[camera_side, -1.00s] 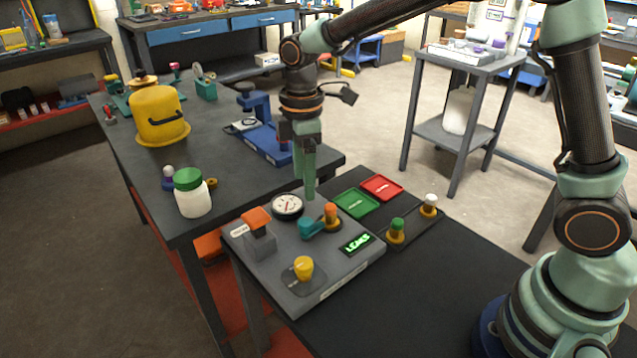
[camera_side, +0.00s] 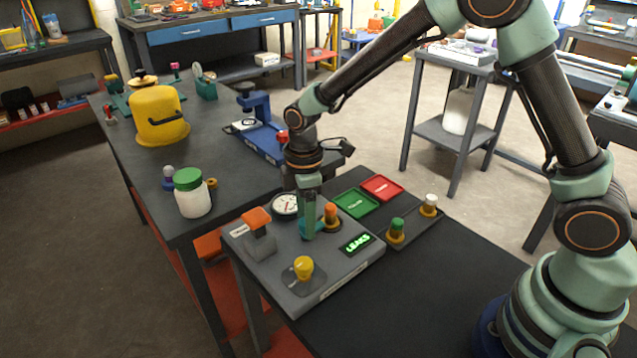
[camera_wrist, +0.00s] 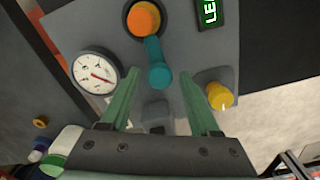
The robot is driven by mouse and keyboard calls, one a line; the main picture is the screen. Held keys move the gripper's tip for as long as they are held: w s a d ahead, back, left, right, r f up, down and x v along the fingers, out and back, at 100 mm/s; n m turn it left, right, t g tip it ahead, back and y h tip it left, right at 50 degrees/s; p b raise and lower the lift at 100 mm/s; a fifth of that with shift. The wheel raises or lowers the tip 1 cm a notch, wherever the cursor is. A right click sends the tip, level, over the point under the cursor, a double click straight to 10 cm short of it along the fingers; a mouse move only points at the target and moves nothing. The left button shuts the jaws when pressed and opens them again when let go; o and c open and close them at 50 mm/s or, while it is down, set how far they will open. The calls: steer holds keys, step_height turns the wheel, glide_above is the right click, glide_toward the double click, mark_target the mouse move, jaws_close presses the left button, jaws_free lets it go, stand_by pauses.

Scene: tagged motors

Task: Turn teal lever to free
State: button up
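The teal lever (camera_wrist: 160,74) reaches from the orange-topped round post (camera_wrist: 144,18) toward my gripper in the wrist view. In the side view the teal lever (camera_side: 304,226) is partly hidden behind my fingers. My gripper (camera_wrist: 159,73) is open, with its two green fingers on either side of the lever's round end in the wrist view. There is a visible space on both sides of that end. In the side view my gripper (camera_side: 309,237) is low over the grey panel (camera_side: 338,276), at the lever. I cannot tell whether a fingertip touches it.
A lit green display reading LEAKS (camera_side: 357,243) is right of the lever. Green (camera_side: 354,203) and red (camera_side: 382,188) trays lie behind.

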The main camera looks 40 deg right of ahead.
jaws_close()
steer(key=shift+m, duration=0.5)
steer(key=m, duration=1.3)
steer(key=shift+r, duration=0.1)
steer(key=shift+m, duration=1.9)
